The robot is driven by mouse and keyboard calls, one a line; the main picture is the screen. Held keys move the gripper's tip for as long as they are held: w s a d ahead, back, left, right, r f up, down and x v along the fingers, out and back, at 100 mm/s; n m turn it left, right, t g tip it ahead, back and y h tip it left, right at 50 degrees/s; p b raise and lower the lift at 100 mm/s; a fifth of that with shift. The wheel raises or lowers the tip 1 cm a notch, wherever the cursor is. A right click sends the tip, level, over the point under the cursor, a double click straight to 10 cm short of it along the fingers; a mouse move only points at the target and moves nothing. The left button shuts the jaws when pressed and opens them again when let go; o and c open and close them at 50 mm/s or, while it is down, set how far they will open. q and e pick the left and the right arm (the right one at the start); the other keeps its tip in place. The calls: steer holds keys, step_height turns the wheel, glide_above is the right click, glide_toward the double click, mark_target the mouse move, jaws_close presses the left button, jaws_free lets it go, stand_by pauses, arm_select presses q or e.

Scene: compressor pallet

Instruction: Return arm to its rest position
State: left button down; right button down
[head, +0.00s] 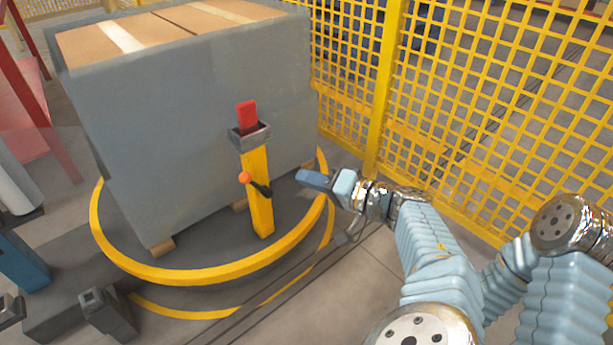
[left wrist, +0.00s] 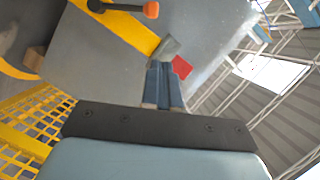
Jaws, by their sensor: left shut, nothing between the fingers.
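My left gripper (head: 304,177) is shut and empty, to the right of a yellow post (head: 257,190) in the head view. Its arm crosses in from the right side of the picture. Its fingers (left wrist: 163,88) point towards the post in the left wrist view, and overlap part of it there. The post carries a grey holder with a red block (head: 247,114) and a black lever with an orange knob (head: 244,178). The red block (left wrist: 181,67) and orange knob (left wrist: 151,9) also show in the left wrist view. My right gripper is not in view.
A large grey-wrapped load (head: 190,130) with cartons on top stands behind the post. A yellow ring (head: 200,273) curves around the base. Yellow mesh fencing (head: 480,110) runs behind and right of my arm. Bare floor (head: 345,285) shows below the gripper.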

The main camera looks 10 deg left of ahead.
arm_select(q)
steer(key=s+a+f+m+g+h+p, duration=0.1)
steer(key=s+a+f+g+h+p, duration=0.3)
steer(key=f, duration=0.7)
steer(key=a+f+m+g+h, duration=0.2)
steer(key=a+f, duration=0.4)
steer(key=f, duration=0.4)
steer(key=s+d+f+n+g+h+p, duration=0.1)
steer(key=s+d+f+g+h+p, duration=0.25)
steer(key=s+f+h, duration=0.6)
steer(key=s+d+r+n+t+h+p, duration=0.3)
steer(key=s+d+t+h+p, duration=0.1)
steer(key=s+d, duration=0.1)
